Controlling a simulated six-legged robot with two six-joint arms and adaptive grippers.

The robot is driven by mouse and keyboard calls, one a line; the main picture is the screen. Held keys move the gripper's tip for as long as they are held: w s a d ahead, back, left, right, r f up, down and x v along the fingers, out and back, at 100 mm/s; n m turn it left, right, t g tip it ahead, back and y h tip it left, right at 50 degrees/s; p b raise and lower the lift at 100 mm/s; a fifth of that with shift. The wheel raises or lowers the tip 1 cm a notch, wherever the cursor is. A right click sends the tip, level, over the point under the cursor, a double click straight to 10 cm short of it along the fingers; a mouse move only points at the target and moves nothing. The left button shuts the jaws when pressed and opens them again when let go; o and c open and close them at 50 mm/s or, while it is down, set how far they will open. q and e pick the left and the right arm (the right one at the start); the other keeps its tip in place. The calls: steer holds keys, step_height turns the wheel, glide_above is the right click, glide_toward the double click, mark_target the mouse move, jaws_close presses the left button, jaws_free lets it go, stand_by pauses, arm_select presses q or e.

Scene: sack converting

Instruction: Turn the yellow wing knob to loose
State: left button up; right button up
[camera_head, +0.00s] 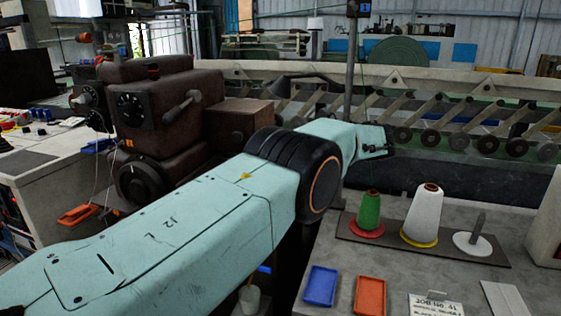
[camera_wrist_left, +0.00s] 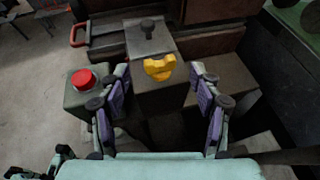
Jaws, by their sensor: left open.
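The yellow wing knob (camera_wrist_left: 159,68) is on a grey box (camera_wrist_left: 150,40) in the left wrist view, near the picture's middle. Its two wings spread left and right, the right one slightly higher. My left gripper (camera_wrist_left: 160,88) is open, with one purple-padded finger on each side of the knob in the picture. There is a visible gap between each finger and the knob, and nothing is held. How far ahead of the fingertips the knob lies is hard to tell. In the head view the knob is not visible; my left arm reaches across the middle. My right gripper is in neither view.
A red button (camera_wrist_left: 83,79) on a grey housing sits close to the left finger in the wrist view. A dark bolt (camera_wrist_left: 148,27) tops the grey box. The head view shows a brown machine (camera_head: 165,105), and green (camera_head: 369,210) and white (camera_head: 424,215) thread cones.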

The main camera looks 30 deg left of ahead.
arm_select(q)
steer(key=v, duration=0.6)
steer(key=shift+d, duration=0.3)
steer(key=shift+a+r, duration=0.1)
